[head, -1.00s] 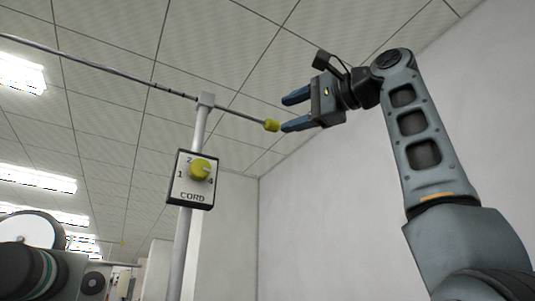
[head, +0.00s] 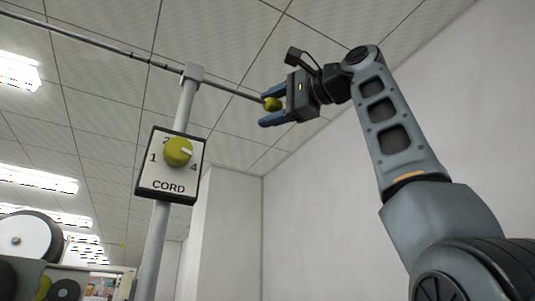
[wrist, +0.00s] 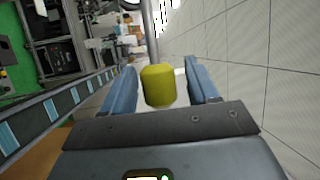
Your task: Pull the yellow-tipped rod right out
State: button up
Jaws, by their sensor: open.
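The rod (head: 229,87) runs from the upper left through a collar on top of a grey post. Its yellow tip (head: 273,104) points right, toward my gripper (head: 268,107). My gripper is open, with its blue fingers on either side of the tip. In the wrist view the yellow tip (wrist: 158,86) sits between the two fingers of my gripper (wrist: 164,84), with visible gaps on both sides. The grey rod also shows in the wrist view (wrist: 150,35), going away behind the tip.
Machinery with a white reel (head: 25,236) stands at lower left. A pale wall (head: 320,210) lies behind my arm. The air below the rod's tip is clear.

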jog(key=shift+w+a, duration=0.35)
jog(key=shift+a, duration=0.15)
grip_shut()
dwell(0.3)
